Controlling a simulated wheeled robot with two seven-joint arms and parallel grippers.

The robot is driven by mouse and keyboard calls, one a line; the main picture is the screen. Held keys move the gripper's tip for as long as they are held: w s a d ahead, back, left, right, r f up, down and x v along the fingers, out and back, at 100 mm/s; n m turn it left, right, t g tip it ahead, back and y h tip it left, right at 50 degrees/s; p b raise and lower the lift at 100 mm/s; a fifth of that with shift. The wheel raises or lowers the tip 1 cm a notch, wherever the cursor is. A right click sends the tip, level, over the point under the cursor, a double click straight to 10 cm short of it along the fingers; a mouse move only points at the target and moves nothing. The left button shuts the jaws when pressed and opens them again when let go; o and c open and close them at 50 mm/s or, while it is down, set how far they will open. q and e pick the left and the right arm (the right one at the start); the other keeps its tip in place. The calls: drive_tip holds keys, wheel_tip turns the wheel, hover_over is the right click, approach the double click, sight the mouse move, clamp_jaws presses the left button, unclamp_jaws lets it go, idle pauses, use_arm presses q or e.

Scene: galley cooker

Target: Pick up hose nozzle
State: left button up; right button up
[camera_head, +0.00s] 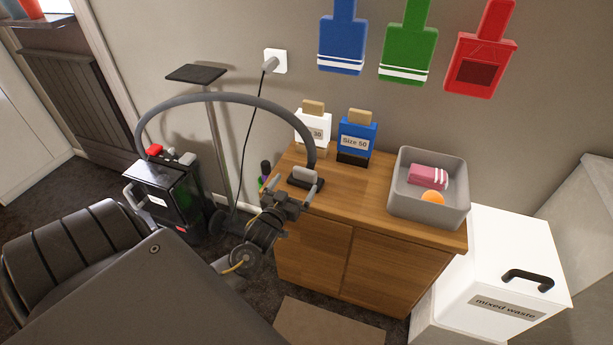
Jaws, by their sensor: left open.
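The hose nozzle (305,177) is a grey and black flat piece at the end of a thick grey hose (232,98). It rests on the left part of the wooden cabinet top (365,191). The hose arcs over from a black machine (170,200) on the floor. My left gripper (290,188) is open, at the cabinet's left edge, close to the nozzle on its near side. I cannot tell whether the fingers touch the nozzle. My right gripper is not in view.
A grey bin (430,210) with a pink packet (426,176) and an orange ball (432,197) stands on the cabinet's right. Two labelled boxes, white (312,130) and blue (357,138), stand behind. A white mixed waste bin (500,265) is right of the cabinet.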

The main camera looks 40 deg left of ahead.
sight(303, 172)
use_arm(q)
drive_tip(key=x, duration=0.3)
drive_tip(key=shift+f, duration=0.15)
drive_tip(key=shift+x, duration=0.8)
drive_tip(key=x, duration=0.4)
drive_tip(key=shift+w, duration=0.2)
drive_tip(key=c, duration=1.1)
